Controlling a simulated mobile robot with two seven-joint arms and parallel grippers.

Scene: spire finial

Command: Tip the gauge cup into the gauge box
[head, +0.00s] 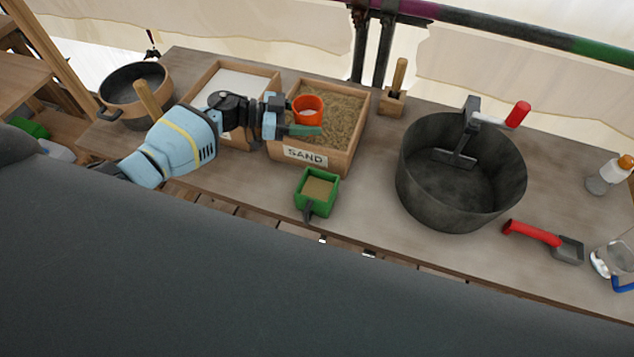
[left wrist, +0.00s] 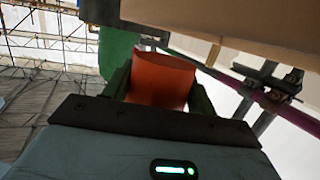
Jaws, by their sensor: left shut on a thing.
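The orange gauge cup (head: 308,108) is held above the sand box in the head view, and its rim looks roughly level. My left gripper (head: 300,126) is shut on the cup. In the left wrist view the orange cup (left wrist: 160,80) sits between my two green fingers. What is inside the cup cannot be made out clearly. A small green box with a handle (head: 304,182), which I take for the gauge box, stands on the table in front of the sand box. It has sand-coloured fill inside. My right gripper is not in view.
The wooden sand box (head: 352,146) and a wooden box with white contents (head: 268,72) stand side by side. A big dark bucket (head: 408,190) stands to the right, with a red-handled scoop (head: 535,234) beyond. A dark pan (head: 128,120) is at the left.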

